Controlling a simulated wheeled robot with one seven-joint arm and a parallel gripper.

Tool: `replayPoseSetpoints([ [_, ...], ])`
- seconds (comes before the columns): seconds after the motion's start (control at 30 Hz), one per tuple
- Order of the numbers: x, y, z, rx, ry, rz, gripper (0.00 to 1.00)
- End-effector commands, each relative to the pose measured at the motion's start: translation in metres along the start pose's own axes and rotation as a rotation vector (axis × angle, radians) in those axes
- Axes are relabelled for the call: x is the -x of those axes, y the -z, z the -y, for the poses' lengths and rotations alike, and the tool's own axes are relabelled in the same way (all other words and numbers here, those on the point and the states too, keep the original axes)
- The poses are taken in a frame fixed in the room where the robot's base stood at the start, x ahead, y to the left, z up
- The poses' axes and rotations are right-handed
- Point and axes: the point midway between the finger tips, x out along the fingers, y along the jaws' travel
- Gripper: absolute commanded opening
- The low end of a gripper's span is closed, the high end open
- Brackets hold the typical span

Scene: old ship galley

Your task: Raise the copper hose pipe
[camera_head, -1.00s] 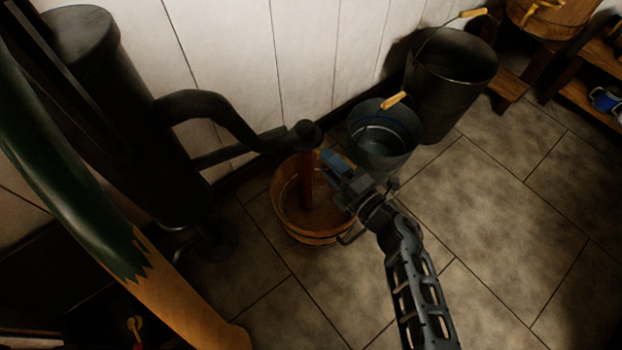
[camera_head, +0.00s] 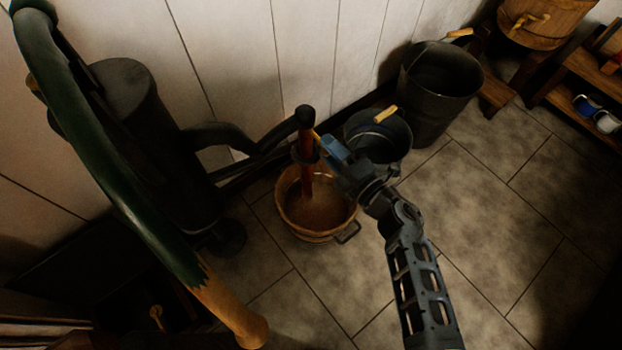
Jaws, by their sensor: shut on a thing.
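The copper hose pipe (camera_head: 308,182) is a reddish upright tube with a dark cap on top. It passes by a dark ring and runs down into the wooden bucket (camera_head: 290,218). The cap joins the dark arm of the black pump (camera_head: 165,150). The pipe's lower end is over or in the bucket; I cannot tell which.
A small dark bucket (camera_head: 380,143) stands close behind my gripper, and a larger dark bucket (camera_head: 442,88) stands beyond it. The green pump handle (camera_head: 100,170) with its wooden end curves across the left. The tiled floor (camera_head: 500,215) is clear at right.

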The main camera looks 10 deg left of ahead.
Motion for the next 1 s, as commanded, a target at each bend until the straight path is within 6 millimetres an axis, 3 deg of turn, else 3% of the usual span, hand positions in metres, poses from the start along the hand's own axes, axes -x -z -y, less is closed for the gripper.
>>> replayPoseSetpoints([
  [0.03, 0.0, -0.001, -0.018, 0.001, -0.003, 0.0, 0.14],
  [1.0, 0.0, -0.001, -0.176, 0.0, -0.003, 0.001, 0.14],
])
